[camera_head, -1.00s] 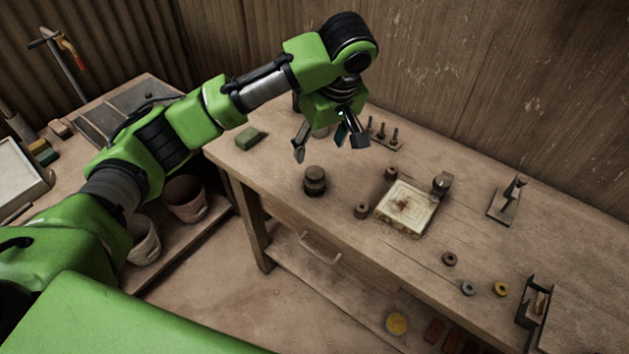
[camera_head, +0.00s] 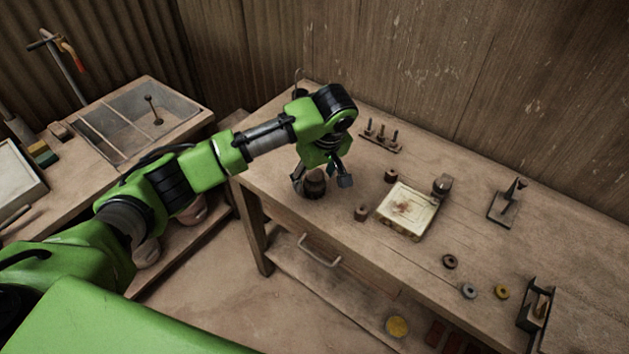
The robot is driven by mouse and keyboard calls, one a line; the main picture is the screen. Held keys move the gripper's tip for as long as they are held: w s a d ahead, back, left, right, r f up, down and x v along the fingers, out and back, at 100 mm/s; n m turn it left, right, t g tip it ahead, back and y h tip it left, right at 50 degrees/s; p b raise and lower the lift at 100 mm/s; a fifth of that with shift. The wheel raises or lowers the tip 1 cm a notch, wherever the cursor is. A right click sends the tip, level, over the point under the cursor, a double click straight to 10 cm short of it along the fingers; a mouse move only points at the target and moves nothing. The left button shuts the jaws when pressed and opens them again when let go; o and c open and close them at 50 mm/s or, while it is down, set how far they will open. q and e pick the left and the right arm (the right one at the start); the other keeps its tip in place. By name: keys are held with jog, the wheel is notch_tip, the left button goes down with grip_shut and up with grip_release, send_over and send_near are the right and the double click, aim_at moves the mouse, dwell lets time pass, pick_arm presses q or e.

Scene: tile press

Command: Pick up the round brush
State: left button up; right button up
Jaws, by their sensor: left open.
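A dark, squat round piece with a knob-like top, which looks like the round brush (camera_head: 314,188), stands on the wooden workbench (camera_head: 390,262) near its front edge. My left gripper (camera_head: 321,180) is right above it, pointing down. Its fingers are spread, one to the left of the brush and one to the right. The gripper hides the brush's top, and I cannot tell whether the fingers touch it. My right gripper is not in view.
A pale square tile in a frame (camera_head: 408,206) lies right of the brush, with small brown cylinders (camera_head: 361,212) beside it. A peg rack (camera_head: 381,136) stands behind. Small rings (camera_head: 468,291) lie at the front right. A sink (camera_head: 140,118) is at left.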

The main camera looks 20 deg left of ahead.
pick_arm(q)
jog(key=shift+f, duration=0.1)
jog(key=c, duration=1.2)
jog(key=shift+r, duration=0.6)
jog(key=shift+s+d+r+p, duration=0.3)
jog(key=shift+s+d+r, duration=0.2)
jog(key=shift+s+r, duration=1.65)
jog(key=shift+s+d+r+p, duration=0.25)
jog(key=shift+s+d+r, duration=0.3)
jog(key=shift+s+r, duration=1.55)
jog(key=shift+s+d+r+p, duration=0.3)
jog(key=shift+s+d+r, duration=0.2)
jog(key=shift+s+r, duration=1.65)
jog(key=shift+s+f, duration=0.45)
